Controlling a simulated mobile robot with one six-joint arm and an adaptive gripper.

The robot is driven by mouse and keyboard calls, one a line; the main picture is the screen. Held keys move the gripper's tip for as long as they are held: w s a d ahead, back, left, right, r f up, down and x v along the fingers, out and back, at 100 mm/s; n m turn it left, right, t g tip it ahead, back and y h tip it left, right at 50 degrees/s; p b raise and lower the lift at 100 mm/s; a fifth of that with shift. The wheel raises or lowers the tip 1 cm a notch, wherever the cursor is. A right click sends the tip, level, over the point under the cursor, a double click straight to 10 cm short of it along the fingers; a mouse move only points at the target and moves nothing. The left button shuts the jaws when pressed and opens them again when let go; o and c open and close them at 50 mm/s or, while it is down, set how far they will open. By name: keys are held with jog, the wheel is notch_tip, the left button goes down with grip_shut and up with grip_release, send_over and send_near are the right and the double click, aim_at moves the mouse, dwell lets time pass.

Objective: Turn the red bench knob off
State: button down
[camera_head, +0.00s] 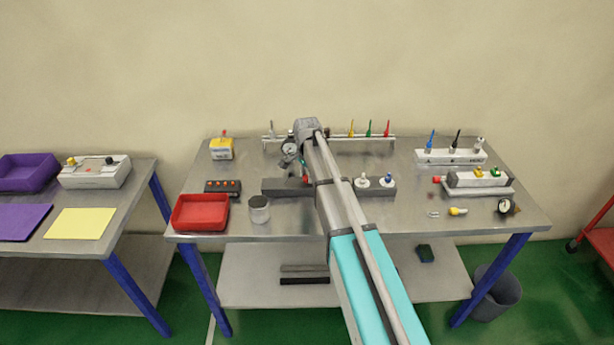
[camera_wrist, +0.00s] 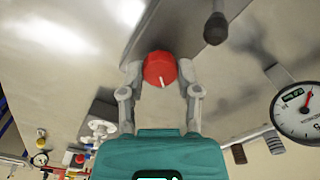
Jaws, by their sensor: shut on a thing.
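The red bench knob (camera_wrist: 158,68) is round with a short white pointer line on its face. In the wrist view the line points down, toward my palm, with a slight tilt. My gripper (camera_wrist: 160,72) is shut on the knob, with one finger against each side. In the head view a small patch of red (camera_head: 306,180), likely this knob, shows beside my arm at the grey block (camera_head: 277,187). My arm hides most of that area and my fingertips there.
A dark rounded lever end (camera_wrist: 215,29) and a pressure gauge (camera_wrist: 296,112) are close by in the wrist view. On the bench (camera_head: 300,220) are a red tray (camera_head: 201,212), a jar (camera_head: 259,209), a button box (camera_head: 222,187) and a white-and-blue fitting (camera_head: 388,180).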

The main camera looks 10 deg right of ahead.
dwell(0.3)
jog(key=shift+c, duration=1.5)
grip_release()
